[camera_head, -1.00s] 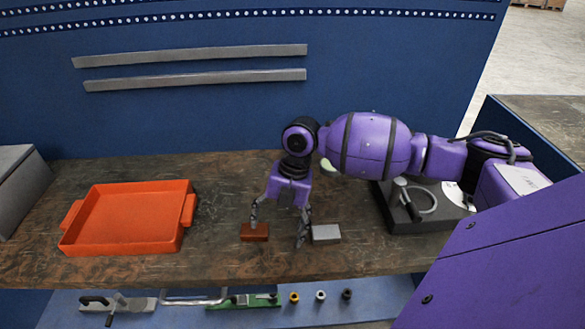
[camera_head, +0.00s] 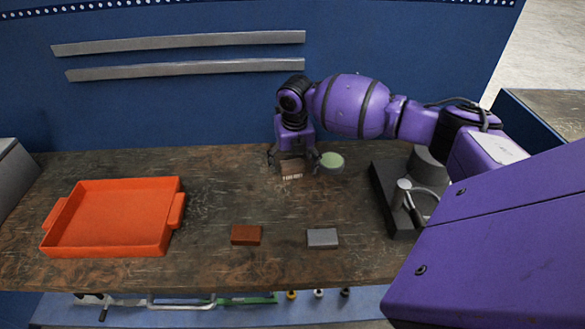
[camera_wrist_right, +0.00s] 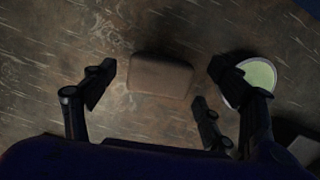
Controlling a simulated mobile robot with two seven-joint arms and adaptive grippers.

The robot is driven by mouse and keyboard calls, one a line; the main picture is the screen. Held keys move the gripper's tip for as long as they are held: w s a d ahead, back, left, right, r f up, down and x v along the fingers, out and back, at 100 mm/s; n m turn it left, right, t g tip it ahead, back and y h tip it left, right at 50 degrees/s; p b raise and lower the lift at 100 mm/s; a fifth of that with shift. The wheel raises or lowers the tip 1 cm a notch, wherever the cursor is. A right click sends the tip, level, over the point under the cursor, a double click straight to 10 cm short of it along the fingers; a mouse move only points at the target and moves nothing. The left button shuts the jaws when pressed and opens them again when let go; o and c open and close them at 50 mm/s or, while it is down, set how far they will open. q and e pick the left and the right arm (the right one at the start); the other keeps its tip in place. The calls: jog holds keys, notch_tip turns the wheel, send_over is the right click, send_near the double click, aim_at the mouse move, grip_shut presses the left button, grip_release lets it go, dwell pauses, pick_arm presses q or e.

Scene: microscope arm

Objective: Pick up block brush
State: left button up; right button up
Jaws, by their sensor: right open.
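The block brush (camera_head: 292,170), a brown block with pale bristles along its front edge, rests on the worktable at the back middle. In the right wrist view the brush (camera_wrist_right: 160,76) shows as a plain brown block. My right gripper (camera_head: 294,162) points down over it, fingers open. In the wrist view the gripper's (camera_wrist_right: 163,82) fingers lie left and right of the block, with gaps and no visible contact. The gripper hides part of the brush's top in the head view. My left gripper is not in view.
A round green-topped dish (camera_head: 331,161) lies close by the right finger. A red-brown block (camera_head: 246,235) and a grey block (camera_head: 322,238) lie nearer the front. An orange tray (camera_head: 75,247) is at left, a black-based device (camera_head: 385,205) at right.

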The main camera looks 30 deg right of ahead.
jog(key=shift+w+f, duration=0.1)
jog(key=shift+f, duration=0.8)
jog(key=shift+c, duration=0.3)
jog(key=c, duration=1.2)
jog(key=shift+r, duration=0.1)
